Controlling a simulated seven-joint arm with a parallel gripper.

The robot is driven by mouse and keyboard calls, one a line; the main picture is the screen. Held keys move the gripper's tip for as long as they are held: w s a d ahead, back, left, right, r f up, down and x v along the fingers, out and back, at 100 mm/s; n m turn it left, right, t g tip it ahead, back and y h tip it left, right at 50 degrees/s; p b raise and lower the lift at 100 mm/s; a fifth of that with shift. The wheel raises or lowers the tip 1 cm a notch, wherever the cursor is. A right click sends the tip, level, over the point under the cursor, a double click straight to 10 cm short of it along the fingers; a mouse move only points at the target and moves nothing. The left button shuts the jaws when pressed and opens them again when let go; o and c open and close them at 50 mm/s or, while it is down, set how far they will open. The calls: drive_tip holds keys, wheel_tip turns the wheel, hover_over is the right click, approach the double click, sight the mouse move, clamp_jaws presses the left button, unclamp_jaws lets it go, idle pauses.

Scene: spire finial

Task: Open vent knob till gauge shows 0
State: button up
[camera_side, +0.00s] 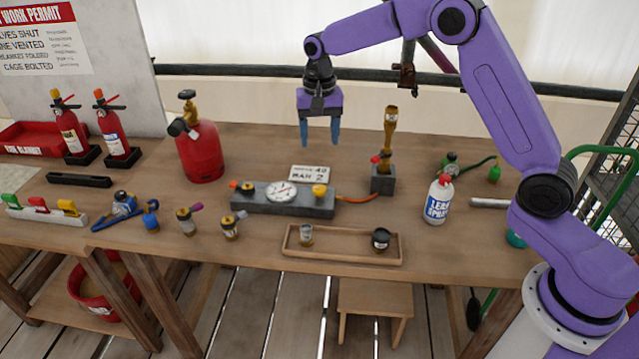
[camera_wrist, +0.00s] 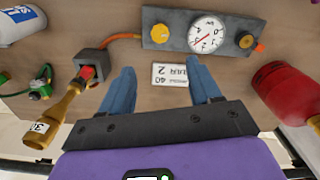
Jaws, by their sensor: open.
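A grey block (camera_side: 283,205) on the table carries a round white gauge (camera_side: 281,191). A yellow knob (camera_side: 320,190) sits at its right end and a brass-and-dark knob (camera_side: 247,187) with an orange tip at its left. No label shows which is the vent knob. In the wrist view the block is inverted, with the gauge (camera_wrist: 206,36), yellow knob (camera_wrist: 160,33) and dark knob (camera_wrist: 246,40). A red needle shows, but its reading is too small to tell. My gripper (camera_side: 320,135) is open and empty, above and behind the block, touching nothing; its blue fingers (camera_wrist: 162,78) point down.
A white card (camera_side: 311,173) lies behind the block. An orange hose runs right to a grey stand (camera_side: 383,180) with a tall brass torch (camera_side: 390,125). A red cylinder (camera_side: 199,148) stands left. A wooden tray (camera_side: 345,259) lies in front, a spray can (camera_side: 438,200) right.

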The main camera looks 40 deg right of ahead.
sight(320, 188)
wheel_tip(320, 188, down, 14)
drive_tip(key=shift+f, duration=0.2)
idle(0.4)
drive_tip(key=c, duration=1.1)
